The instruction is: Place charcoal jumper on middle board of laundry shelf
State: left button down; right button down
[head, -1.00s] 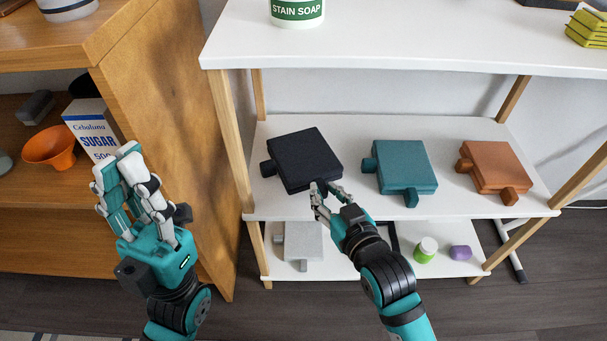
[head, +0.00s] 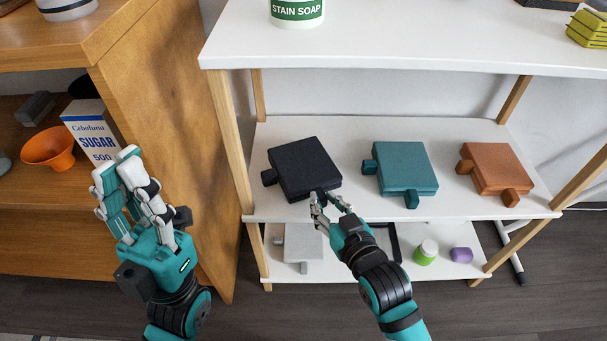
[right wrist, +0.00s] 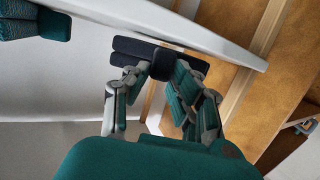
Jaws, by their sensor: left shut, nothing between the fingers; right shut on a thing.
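The charcoal jumper (head: 304,168), a dark folded block with stubby sleeves, is at the left part of the laundry shelf's middle board (head: 350,203). I cannot tell whether it rests fully on the board. My right gripper (head: 331,203) is at the front of the jumper, shut on its near sleeve. In the right wrist view the jumper (right wrist: 128,47) shows beyond the fingers (right wrist: 158,100), with the sleeve between them. My left gripper (head: 128,168) is shut and empty, raised in front of the wooden cabinet at the left.
A teal folded garment (head: 404,167) and an orange one (head: 497,167) lie to the right on the middle board. A grey garment (head: 303,243), a green bottle (head: 426,251) and a purple item (head: 461,255) are on the lower board. The top board (head: 400,45) overhangs behind.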

jog(key=shift+f, duration=0.45)
dwell(0.3)
jog(key=c, duration=0.7)
grip_release()
jog(key=shift+f, duration=0.15)
